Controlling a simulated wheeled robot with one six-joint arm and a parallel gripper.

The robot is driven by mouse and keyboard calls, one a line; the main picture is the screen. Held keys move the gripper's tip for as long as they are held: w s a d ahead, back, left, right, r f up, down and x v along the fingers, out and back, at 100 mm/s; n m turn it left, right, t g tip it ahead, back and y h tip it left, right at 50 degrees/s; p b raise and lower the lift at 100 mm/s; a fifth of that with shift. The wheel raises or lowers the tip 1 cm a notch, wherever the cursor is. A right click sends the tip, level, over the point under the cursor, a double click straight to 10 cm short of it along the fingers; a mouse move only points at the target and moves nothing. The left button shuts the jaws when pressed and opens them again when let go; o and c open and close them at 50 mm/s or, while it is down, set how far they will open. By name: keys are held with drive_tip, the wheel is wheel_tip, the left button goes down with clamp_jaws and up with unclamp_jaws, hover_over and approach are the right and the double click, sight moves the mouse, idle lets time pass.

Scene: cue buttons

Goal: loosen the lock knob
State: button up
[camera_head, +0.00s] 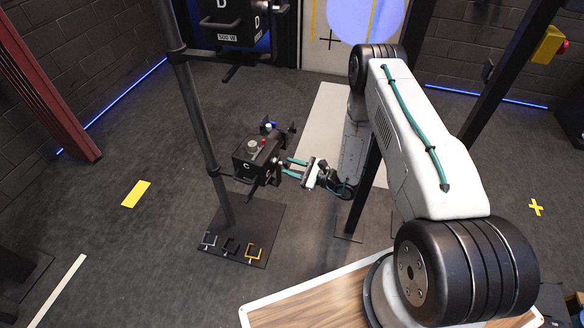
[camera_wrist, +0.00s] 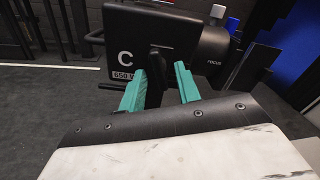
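The black lamp C (camera_head: 250,165) hangs on a dark upright stand. Its side, marked "C" and "650 W", faces the wrist view (camera_wrist: 125,45). A dark upright handle (camera_wrist: 157,60) stands out from this side, apparently the lock knob; its lower end is hard to make out. My gripper (camera_head: 287,167) is at the lamp's right side in the head view. Its teal fingers (camera_wrist: 161,72) are open on either side of the handle, with gaps showing; I cannot tell whether either touches it.
A "FOCUS" barrel (camera_wrist: 212,50) and a grey knob (camera_wrist: 217,12) are to the right of the handle. A red button (camera_head: 264,141) tops the lamp. Lamp D (camera_head: 232,20) hangs above. Several hooks (camera_head: 230,246) stand on the stand's base plate.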

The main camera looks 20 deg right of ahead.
drive_tip(key=shift+d, duration=0.1)
drive_tip(key=v, duration=0.7)
drive_tip(key=shift+s+d, duration=0.25)
drive_tip(key=s+a+n+g+y, duration=0.1)
drive_tip(key=s+a+g+y, duration=0.1)
drive_tip(key=s+a+g, duration=0.25)
drive_tip(key=s+a+r+n+g, duration=0.1)
drive_tip(key=s+r+n+g, duration=0.4)
drive_tip(key=r, duration=0.5)
drive_tip(key=s+a+r+n+g, duration=0.1)
drive_tip(key=s+r+n+g, duration=0.2)
drive_tip(key=r+n+g, duration=0.5)
drive_tip(key=s+d+r+n+t+h, duration=0.1)
drive_tip(key=s+r+h, duration=0.4)
drive_tip(key=r, duration=0.5)
drive_tip(key=s+r+n+t+h, duration=0.3)
drive_tip(key=s+r, duration=0.4)
drive_tip(key=r, duration=0.3)
drive_tip(key=s+d+r+n+t+h, duration=0.1)
drive_tip(key=s+r+n+t+h, duration=0.1)
drive_tip(key=s+r+n+h, duration=0.2)
drive_tip(key=s+r+h, duration=0.3)
drive_tip(key=r, duration=0.3)
drive_tip(key=shift+d, duration=0.3)
